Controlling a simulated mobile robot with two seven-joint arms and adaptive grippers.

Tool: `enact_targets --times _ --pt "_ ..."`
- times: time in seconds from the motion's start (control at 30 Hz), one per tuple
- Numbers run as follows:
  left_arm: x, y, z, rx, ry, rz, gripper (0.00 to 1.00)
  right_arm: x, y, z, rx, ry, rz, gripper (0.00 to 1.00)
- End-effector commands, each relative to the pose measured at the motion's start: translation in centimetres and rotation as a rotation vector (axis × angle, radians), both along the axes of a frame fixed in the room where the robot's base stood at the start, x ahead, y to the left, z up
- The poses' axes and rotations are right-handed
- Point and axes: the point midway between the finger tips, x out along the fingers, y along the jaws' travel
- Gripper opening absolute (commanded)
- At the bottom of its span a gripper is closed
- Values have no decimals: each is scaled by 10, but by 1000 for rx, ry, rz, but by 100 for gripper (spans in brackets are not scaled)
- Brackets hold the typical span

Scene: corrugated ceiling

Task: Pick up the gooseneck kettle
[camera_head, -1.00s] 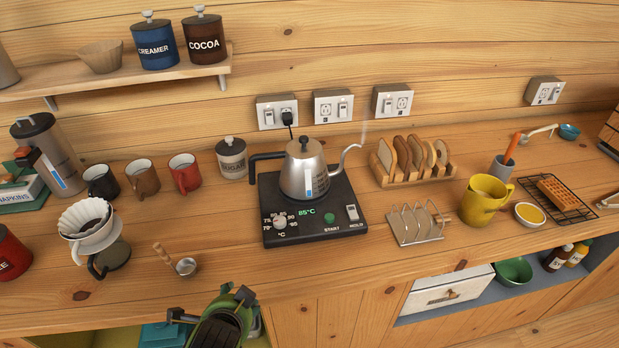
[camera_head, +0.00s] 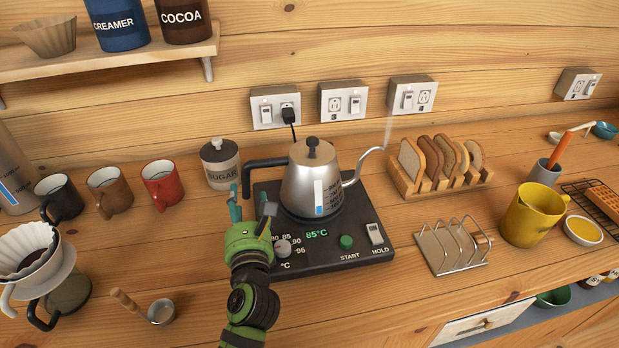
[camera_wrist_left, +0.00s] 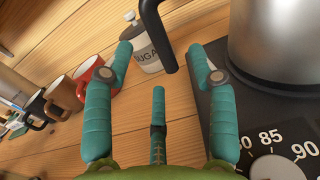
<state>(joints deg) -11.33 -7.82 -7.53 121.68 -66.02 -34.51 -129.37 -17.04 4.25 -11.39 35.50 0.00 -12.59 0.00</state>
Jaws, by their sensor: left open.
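The gooseneck kettle (camera_head: 308,186) is silver with a black lid knob, a black handle (camera_head: 252,170) on its left and a thin spout on its right. It stands upright on the black heating base (camera_head: 350,250), whose display reads 85°C. My left gripper (camera_head: 250,208) is open and empty, just in front of and below the handle, over the base's left edge. In the left wrist view, the handle's lower end (camera_wrist_left: 168,62) hangs between the spread teal fingers (camera_wrist_left: 160,75), apart from them, and the kettle body (camera_wrist_left: 270,45) is at upper right. My right gripper is not in view.
A sugar jar (camera_head: 221,165) stands close behind and left of the handle. Several mugs, including a red one (camera_head: 162,184), line the left. A wire toast rack (camera_head: 452,250) and a bread rack (camera_head: 440,185) stand to the right. Counter in front of the sugar jar is clear.

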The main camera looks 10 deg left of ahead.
Motion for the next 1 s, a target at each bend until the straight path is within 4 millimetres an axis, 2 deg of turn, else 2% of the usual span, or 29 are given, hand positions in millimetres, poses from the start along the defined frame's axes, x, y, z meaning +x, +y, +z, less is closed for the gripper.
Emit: enact_targets --times 0.07,0.17,0.4,0.53,0.67,0.7,0.83,0.97,1.0 --pt "9 5 4 0 -1 1 57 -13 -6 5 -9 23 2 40" --pt "20 10 9 -1 -2 2 57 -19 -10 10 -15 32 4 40" --pt "48 25 9 -3 0 1 57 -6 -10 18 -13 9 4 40" --pt "52 26 8 -4 0 1 57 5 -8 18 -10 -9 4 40" --pt "52 26 8 -4 0 1 57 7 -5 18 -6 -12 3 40" --pt "52 26 8 -4 0 1 53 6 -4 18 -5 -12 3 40" --pt "52 26 8 -5 1 1 1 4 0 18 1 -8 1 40" --pt "52 26 8 -6 -1 1 0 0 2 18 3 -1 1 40" --pt "52 25 14 -14 -17 -3 0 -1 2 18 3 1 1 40"
